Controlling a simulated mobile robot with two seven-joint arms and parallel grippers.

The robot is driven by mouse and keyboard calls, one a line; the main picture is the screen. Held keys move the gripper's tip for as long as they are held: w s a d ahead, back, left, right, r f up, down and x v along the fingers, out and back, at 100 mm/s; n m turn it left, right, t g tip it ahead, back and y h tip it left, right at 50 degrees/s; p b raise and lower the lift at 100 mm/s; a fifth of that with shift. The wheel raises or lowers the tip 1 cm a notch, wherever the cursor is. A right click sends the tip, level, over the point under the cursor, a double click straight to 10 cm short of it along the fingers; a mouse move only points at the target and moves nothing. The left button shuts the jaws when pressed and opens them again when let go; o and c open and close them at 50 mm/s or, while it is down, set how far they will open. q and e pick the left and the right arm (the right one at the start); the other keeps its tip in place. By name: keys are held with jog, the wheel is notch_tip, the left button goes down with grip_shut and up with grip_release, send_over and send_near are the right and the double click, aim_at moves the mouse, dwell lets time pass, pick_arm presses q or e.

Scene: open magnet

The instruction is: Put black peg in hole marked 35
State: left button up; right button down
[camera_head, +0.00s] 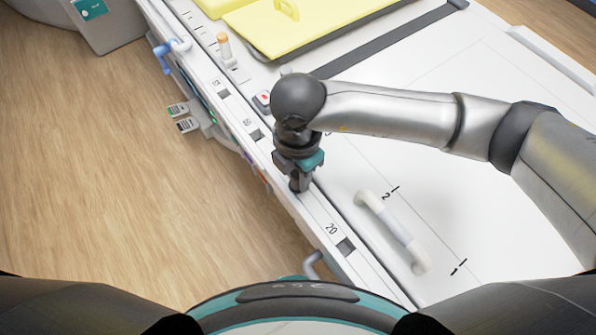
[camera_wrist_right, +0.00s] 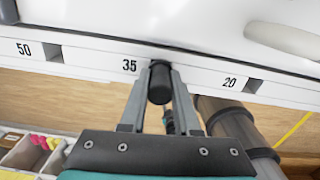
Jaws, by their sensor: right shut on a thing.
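My right gripper (camera_head: 300,184) is over the white rail (camera_head: 315,212) along the table edge. In the wrist view its two fingers (camera_wrist_right: 159,78) are shut on the black peg (camera_wrist_right: 160,84), a short dark cylinder. The peg is right beside the printed mark 35 (camera_wrist_right: 130,66). The hole of that mark is hidden behind the peg and fingers. I cannot tell whether the peg's far end is above the hole or inside it. My left gripper is not in view.
Square holes show at mark 20 (camera_wrist_right: 254,85) and mark 50 (camera_wrist_right: 53,53) on either side. A white handle (camera_head: 392,230) stands on the white panel. A yellow board (camera_head: 300,30) lies at the back. A peg with an orange top (camera_head: 224,46) stands farther along the rail.

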jog(key=c, duration=0.6)
grip_release()
jog(key=shift+o, duration=0.2)
jog(key=shift+r, duration=0.1)
notch_tip(320, 180, up, 15)
jog(key=p, duration=0.1)
jog(key=shift+p, duration=0.4)
